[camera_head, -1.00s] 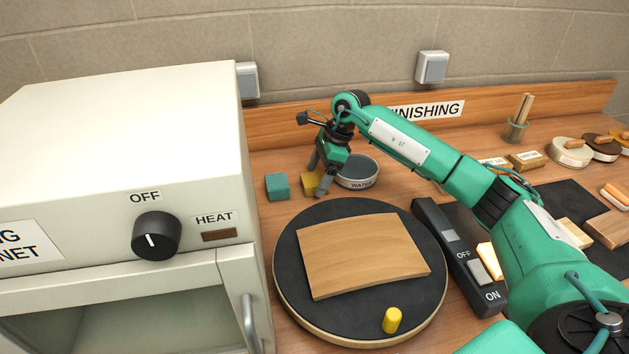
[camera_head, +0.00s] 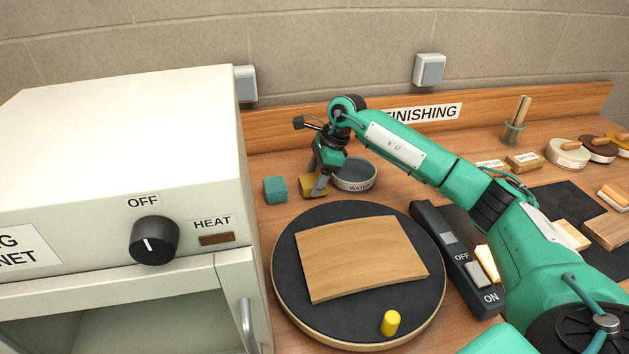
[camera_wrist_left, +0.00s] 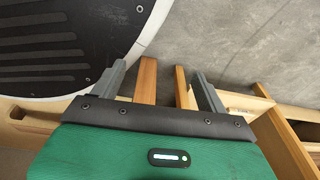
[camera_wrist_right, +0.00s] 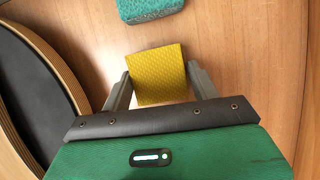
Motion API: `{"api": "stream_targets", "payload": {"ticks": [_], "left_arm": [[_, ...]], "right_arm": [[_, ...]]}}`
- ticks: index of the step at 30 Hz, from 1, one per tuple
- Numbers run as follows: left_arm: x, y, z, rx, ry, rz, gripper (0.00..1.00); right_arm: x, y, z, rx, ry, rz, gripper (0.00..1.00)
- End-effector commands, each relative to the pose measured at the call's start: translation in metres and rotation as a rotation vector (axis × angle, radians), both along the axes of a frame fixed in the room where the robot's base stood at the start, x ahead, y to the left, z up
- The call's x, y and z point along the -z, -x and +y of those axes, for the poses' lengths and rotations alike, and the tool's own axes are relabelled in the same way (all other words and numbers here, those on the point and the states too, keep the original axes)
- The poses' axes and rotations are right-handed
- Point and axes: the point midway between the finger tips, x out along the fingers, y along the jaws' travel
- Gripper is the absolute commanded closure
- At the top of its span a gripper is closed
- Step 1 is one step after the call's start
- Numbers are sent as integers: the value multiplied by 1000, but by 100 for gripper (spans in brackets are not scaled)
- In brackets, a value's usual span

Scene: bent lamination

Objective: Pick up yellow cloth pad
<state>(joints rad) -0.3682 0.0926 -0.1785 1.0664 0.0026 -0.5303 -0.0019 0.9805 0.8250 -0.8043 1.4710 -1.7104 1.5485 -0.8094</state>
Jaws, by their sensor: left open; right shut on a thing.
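The yellow cloth pad (camera_head: 307,184) lies on the wooden bench between a teal pad and the water bowl in the head view. In the right wrist view the yellow pad (camera_wrist_right: 157,72) sits between the two fingers. My right gripper (camera_head: 318,190) is shut on the pad, down at bench level; its fingers (camera_wrist_right: 158,88) flank the pad's sides. My left gripper is outside the head view; in the left wrist view its fingers (camera_wrist_left: 160,85) are apart with nothing held between them.
The teal pad (camera_head: 275,190) lies just left of the yellow one. The water bowl (camera_head: 355,175) stands close on the right. A round turntable (camera_head: 290,285) with a bent wooden panel (camera_head: 360,257) and a yellow peg (camera_head: 390,322) is in front. A white cabinet (camera_head: 120,120) stands at left.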

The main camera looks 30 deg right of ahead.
Motion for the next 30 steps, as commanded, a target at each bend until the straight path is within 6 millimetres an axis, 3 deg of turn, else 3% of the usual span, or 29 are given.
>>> {"api": "stream_targets", "payload": {"ticks": [8,21,30], "left_arm": [[-5,-10,-3,-2,2,-2,24],[-24,-29,-11,-8,9,-4,24],[-30,-36,-13,-8,11,-11,24]], "right_arm": [[-42,-1,0,0,-1,-6,61],[-148,-1,0,0,0,-5,61],[-187,0,0,0,-1,-1,61]]}}
